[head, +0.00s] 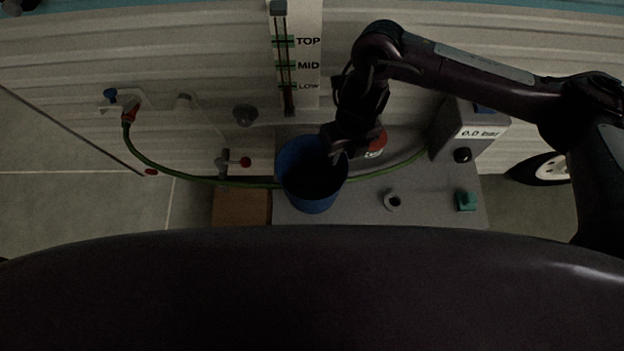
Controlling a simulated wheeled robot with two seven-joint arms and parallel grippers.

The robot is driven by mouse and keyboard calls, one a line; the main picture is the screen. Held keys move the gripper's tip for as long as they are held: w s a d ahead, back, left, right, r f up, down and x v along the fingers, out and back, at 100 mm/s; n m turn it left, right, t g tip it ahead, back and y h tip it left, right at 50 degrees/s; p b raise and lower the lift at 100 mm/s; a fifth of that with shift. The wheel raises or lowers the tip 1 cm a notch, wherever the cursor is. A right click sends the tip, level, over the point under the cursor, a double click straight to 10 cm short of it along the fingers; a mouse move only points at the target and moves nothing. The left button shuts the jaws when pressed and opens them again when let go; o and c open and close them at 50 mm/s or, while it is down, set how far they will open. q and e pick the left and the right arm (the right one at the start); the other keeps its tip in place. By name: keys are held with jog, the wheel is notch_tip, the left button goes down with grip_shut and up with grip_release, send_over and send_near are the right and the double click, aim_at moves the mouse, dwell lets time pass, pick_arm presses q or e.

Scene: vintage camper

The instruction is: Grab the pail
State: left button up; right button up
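The blue pail (311,202) stands upright on the grey work surface in the middle of the head view, and its inside is dark. My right gripper (337,156) reaches down from the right arm and is at the pail's upper right rim. I cannot tell whether its fingers touch the rim or straddle it, because the fingertips are small and dark. My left gripper is not in the view.
A green hose (160,170) runs behind the pail. A red-handled valve (236,163) is left of it, and a red round item (376,146) is behind my gripper. A grey box with a display (478,132), a grey ring (392,201) and a green block (466,201) are on the right.

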aim_at(338, 167)
jog(key=f, duration=0.5)
jog(key=shift+w+a+f+b, duration=0.15)
jog(key=shift+a+f+b, duration=0.15)
jog(key=shift+f, duration=0.1)
jog(key=shift+c, duration=0.5)
grip_shut()
